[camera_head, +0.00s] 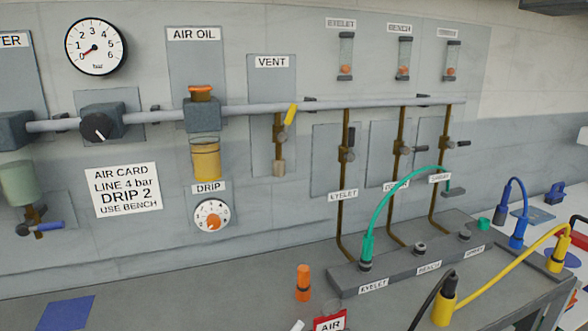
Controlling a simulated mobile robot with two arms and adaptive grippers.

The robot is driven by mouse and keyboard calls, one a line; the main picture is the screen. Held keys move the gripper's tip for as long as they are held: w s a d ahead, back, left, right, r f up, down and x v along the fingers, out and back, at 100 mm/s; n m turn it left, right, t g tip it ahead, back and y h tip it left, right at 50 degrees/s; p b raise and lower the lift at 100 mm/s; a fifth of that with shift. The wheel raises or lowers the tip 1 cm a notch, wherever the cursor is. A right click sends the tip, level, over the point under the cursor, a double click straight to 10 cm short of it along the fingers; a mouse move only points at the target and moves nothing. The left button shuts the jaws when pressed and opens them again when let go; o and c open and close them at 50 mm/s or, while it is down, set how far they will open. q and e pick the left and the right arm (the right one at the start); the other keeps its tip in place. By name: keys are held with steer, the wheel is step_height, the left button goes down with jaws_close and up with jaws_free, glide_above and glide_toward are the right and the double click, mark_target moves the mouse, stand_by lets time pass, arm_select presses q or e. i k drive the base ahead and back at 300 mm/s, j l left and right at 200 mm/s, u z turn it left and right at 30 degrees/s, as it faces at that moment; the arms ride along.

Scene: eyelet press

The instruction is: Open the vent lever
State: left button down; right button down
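The vent lever (290,115) is a short yellow handle on a brass valve. The valve hangs below the grey air pipe (235,108), on the panel under the VENT label (272,62). The lever points up and leans slightly to the right. A small tan fitting (279,167) ends the brass stub below it. Nothing touches the lever. Neither of my grippers shows in the head view.
Left of the vent are the oiler (206,158), the DRIP dial (212,216) and a black regulator knob (96,127). Right of it, brass drop pipes with dark-handled valves run down to a grey block (410,262). A green hose (400,190) arches there. An orange cylinder (303,283) stands on the bench.

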mark_target(282, 136)
steer(key=i+l, duration=0.1)
steer(key=l, duration=0.65)
steer(key=i+l+u, duration=0.15)
steer(key=l, duration=0.65)
steer(key=k+j, duration=0.05)
